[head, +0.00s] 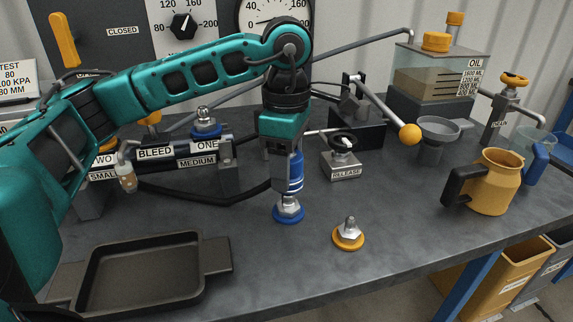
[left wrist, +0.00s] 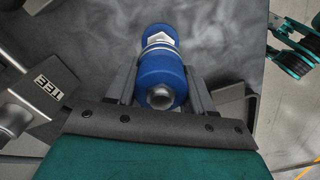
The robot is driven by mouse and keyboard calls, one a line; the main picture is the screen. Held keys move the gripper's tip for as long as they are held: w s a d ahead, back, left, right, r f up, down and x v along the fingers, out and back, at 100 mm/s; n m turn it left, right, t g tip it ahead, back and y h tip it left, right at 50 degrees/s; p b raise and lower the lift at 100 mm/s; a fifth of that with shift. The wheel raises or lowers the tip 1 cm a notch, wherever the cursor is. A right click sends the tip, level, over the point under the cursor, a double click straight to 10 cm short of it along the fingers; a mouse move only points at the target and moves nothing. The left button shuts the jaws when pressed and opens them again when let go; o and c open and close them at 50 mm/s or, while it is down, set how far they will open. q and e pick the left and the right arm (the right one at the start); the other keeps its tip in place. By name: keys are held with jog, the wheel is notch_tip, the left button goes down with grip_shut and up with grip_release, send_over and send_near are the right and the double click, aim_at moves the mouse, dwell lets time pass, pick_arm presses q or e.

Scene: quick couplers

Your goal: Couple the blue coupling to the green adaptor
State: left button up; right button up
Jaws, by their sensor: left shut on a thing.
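My left gripper (head: 283,182) points straight down and is shut on the blue coupling (head: 296,172). In the left wrist view the blue coupling (left wrist: 161,78) sits between the two dark fingers, with its hollow metal end toward the camera. Directly below it stands a metal fitting on a blue ring base (head: 288,214), which also shows in the left wrist view (left wrist: 158,31). The coupling is in line with this fitting; I cannot tell whether it is seated on it. A similar fitting with a yellow-orange base (head: 348,238) stands to the right. I see no green adaptor.
A dark tray (head: 145,275) lies front left. A RELEASE block (head: 343,167) stands behind right. A yellow jug (head: 492,182), funnel (head: 439,130) and oil tank (head: 435,75) are at right. A labelled manifold (head: 180,158) with a hose is behind. The table's front right is clear.

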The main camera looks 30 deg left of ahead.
pick_arm(q)
jog(key=shift+r, duration=0.1)
jog(key=shift+r+p, duration=1.5)
jog(key=shift+r, duration=0.45)
